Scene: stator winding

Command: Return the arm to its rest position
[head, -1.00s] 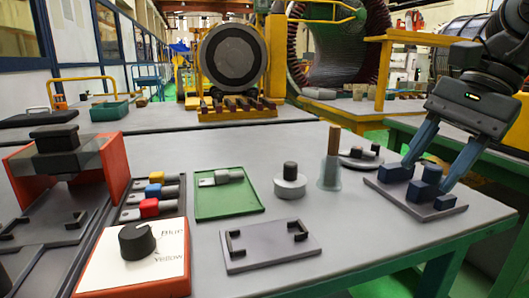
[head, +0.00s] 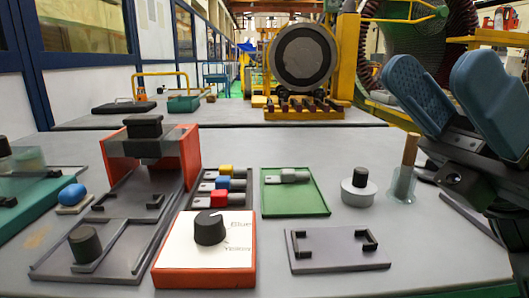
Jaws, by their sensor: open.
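My gripper (head: 458,95) is at the right side of the head view. Its two blue padded fingers point up and stand apart, with nothing between them. It is raised above the right end of the grey table (head: 430,245). The gripper body and arm cover the table's right end, so most of what lies there is hidden.
Near my gripper stand a wooden rod in a clear cup (head: 403,185) and a round weight with a black knob (head: 358,188). Further left are a green tray (head: 320,200), a grey plate (head: 337,262), a dial box (head: 205,275) and a red-sided press (head: 187,140).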

